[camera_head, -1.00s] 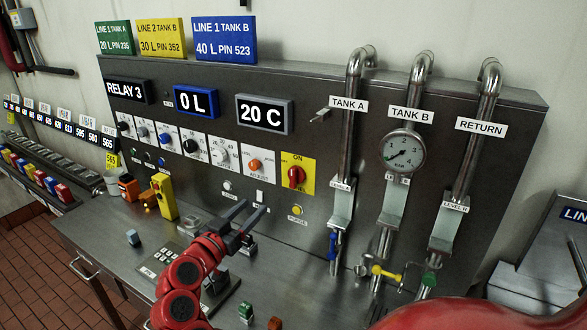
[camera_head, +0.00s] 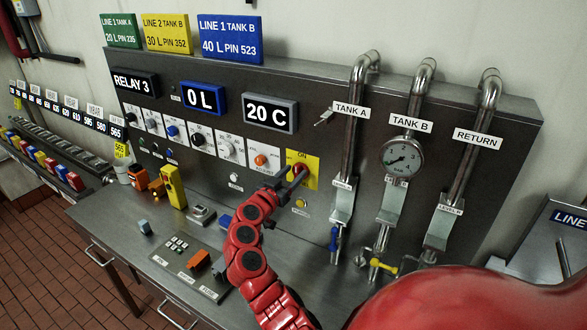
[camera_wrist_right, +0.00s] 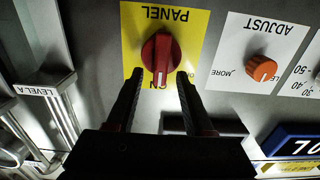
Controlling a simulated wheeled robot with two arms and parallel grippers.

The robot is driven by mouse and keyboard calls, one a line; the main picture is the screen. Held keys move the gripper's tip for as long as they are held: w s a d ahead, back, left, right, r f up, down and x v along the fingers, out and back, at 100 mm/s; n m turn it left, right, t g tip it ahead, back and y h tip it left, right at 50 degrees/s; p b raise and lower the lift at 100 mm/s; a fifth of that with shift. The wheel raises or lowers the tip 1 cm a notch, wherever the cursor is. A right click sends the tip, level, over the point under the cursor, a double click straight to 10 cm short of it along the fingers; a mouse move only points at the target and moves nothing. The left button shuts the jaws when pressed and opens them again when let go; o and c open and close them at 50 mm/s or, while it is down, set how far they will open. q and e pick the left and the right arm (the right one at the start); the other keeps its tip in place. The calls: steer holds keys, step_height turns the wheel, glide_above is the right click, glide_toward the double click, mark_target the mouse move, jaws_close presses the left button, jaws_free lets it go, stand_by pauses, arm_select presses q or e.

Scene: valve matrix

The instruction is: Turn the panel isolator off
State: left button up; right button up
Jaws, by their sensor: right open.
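The panel isolator is a red rotary knob (camera_head: 303,168) on a yellow plate (camera_head: 309,182) at the lower right of the dial row. ON is printed at the plate's top. In the right wrist view the plate is upside down, and the knob (camera_wrist_right: 160,56) has its grip bar upright, in line with the ON mark. My right gripper (camera_head: 291,176) is at the plate and partly covers it. In the wrist view its open fingers (camera_wrist_right: 157,76) are either side of the knob's lower end, with gaps visible. I cannot tell if they touch it. My left gripper is not in view.
An orange ADJUST knob (camera_head: 260,160) is left of the isolator. A yellow button (camera_head: 300,203) is just below it. Steel pipes (camera_head: 349,145) with levers rise to the right.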

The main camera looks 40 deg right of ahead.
steer(key=shift+w+d+f, duration=0.1)
steer(key=shift+d, duration=0.15)
jaws_close()
